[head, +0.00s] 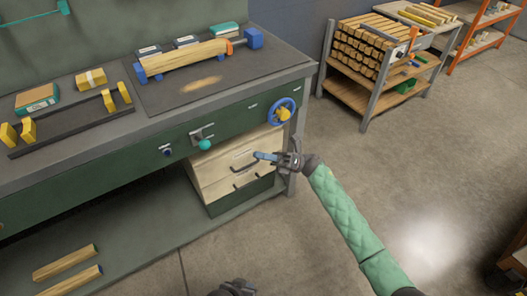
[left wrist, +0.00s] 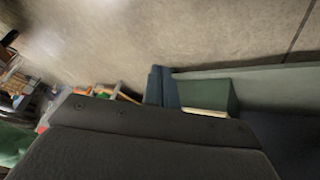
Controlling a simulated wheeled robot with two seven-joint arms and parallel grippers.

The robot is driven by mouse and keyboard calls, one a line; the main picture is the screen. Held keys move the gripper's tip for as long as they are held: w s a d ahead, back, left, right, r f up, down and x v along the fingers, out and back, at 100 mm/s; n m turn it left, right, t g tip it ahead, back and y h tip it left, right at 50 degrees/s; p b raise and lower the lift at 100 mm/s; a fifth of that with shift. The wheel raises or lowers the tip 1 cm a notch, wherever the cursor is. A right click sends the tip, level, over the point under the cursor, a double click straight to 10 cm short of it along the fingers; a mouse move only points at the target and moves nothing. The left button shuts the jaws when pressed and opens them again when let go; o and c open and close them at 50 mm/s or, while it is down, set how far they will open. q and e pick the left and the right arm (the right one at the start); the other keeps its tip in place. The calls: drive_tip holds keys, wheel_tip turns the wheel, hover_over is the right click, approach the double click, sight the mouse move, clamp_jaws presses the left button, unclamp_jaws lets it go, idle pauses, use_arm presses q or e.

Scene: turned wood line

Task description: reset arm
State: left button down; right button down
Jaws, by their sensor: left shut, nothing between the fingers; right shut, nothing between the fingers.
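My right gripper (head: 262,156) is at the end of the green padded arm, in front of the wooden drawers (head: 228,160) under the bench. Its blue fingers are shut and empty, pointing left; in the head view they overlap the top drawer's front, and I cannot tell whether they touch it. My left gripper (head: 234,289) is at the bottom edge of the head view, only partly in view and low over the floor. In the left wrist view its blue fingers (left wrist: 161,86) are together with nothing between them.
The bench (head: 120,175) carries a turned wood piece (head: 185,58) on blue supports. A blue handwheel (head: 282,111) and a teal knob (head: 205,145) stick out of its front. A rack of wood blanks (head: 366,50) stands at the back right.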

drive_tip(key=shift+d, duration=0.1)
